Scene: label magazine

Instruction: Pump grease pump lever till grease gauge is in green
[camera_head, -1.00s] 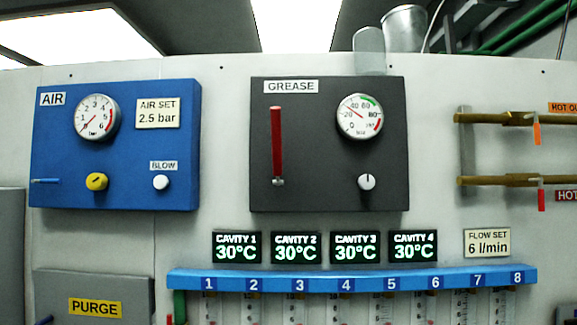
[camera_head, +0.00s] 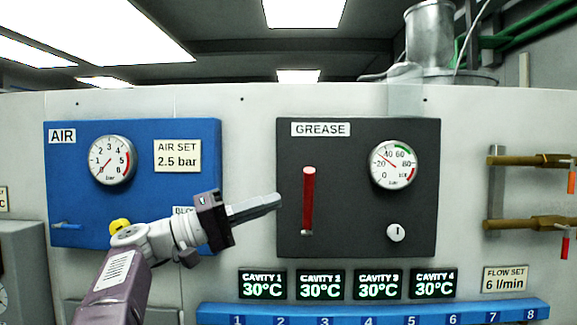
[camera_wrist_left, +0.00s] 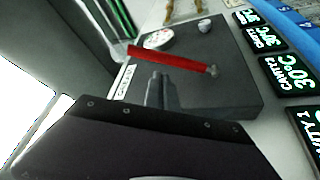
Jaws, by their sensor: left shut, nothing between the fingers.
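The grease pump lever (camera_head: 308,200) is a red bar standing upright on the dark grease panel (camera_head: 350,225). The grease gauge (camera_head: 394,165) is at the panel's upper right. Its red needle points to the upper left, outside the green band at the top right of the dial. My left gripper (camera_head: 278,200) is shut and empty, with its tips just left of the lever at about its mid-height. In the left wrist view the fingers (camera_wrist_left: 160,90) point at the red lever (camera_wrist_left: 175,59). Whether they touch it is not clear. My right gripper is not in view.
The blue air panel (camera_head: 75,200) is behind my left arm, with its air gauge (camera_head: 112,160) and yellow knob (camera_head: 120,226). A white knob (camera_head: 396,233) is below the grease gauge. Cavity displays (camera_head: 320,284) sit below. Brass pipes (camera_head: 525,160) are at right.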

